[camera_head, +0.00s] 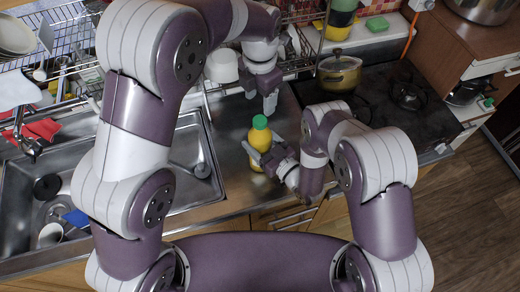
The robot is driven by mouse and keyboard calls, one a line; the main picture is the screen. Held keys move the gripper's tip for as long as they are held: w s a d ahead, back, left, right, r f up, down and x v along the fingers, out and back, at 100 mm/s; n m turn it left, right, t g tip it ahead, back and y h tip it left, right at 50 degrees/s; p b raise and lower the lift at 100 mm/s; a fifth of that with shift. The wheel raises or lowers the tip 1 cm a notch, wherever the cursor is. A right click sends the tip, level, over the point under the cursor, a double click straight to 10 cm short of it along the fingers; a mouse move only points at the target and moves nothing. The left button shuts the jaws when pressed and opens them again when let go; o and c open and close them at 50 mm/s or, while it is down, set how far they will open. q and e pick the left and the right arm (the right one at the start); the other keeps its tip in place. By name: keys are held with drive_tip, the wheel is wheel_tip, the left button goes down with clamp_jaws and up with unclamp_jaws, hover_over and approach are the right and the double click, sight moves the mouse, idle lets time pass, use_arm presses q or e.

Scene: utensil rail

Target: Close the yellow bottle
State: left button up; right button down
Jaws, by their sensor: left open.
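The yellow bottle (259,139) stands upright on the steel counter between the sink and the stove. A green cap (260,121) sits on its top; I cannot tell whether it is tight. My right gripper (262,156) comes from the lower right with its fingers around the lower body of the bottle, hiding part of it. My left gripper (260,98) points down, open and empty, just above and behind the green cap, apart from it.
The sink (190,150) lies to the left, with dishes in it. A dish rack (75,50) stands behind it. A lidded pot (339,72) is on the stove (385,100) at right. A white cup (222,66) is near my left gripper.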

sight(260, 120)
use_arm(q)
drive_tip(key=shift+f, duration=4)
